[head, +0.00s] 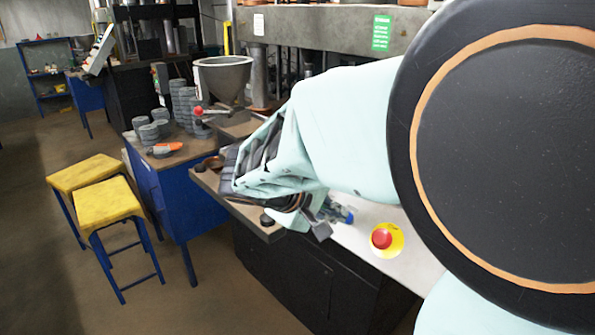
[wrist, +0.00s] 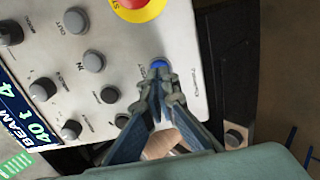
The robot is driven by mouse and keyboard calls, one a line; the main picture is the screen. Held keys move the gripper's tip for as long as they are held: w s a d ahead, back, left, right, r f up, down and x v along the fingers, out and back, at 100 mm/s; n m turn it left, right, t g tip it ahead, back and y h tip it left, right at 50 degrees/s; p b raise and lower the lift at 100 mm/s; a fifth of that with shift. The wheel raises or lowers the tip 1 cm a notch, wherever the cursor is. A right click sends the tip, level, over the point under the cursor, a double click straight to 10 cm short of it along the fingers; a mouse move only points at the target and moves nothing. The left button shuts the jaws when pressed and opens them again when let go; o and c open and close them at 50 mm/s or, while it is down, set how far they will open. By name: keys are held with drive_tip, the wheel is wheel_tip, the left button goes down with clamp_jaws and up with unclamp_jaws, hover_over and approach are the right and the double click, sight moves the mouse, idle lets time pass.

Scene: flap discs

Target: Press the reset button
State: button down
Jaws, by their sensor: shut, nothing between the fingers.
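A small blue button (wrist: 160,64) sits on the light grey control panel (wrist: 190,30) in the wrist view, with small lettering beside it that is too small to read surely. It appears to be the reset button. My gripper (wrist: 163,82) is shut and empty, its fingertips right at the blue button and covering its lower part. I cannot tell whether they touch it. In the head view my gripper (head: 338,212) is low over the white panel (head: 350,236), left of the red emergency stop, and my arm hides much of the panel.
A red mushroom button on a yellow disc (head: 382,239) is on the panel; its edge shows in the wrist view. Several grey and black knobs and buttons (wrist: 93,62) and a display (wrist: 40,118) lie left of my fingers. Yellow stools (head: 105,203) and a blue bench (head: 175,195) stand left.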

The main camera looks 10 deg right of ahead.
drive_tip(key=shift+b+x, duration=0.85)
drive_tip(key=shift+x, duration=0.2)
idle(0.6)
drive_tip(key=shift+r, duration=0.1)
drive_tip(key=p+v, duration=0.3)
drive_tip(key=v, duration=0.5)
idle(0.6)
drive_tip(key=shift+f, duration=0.2)
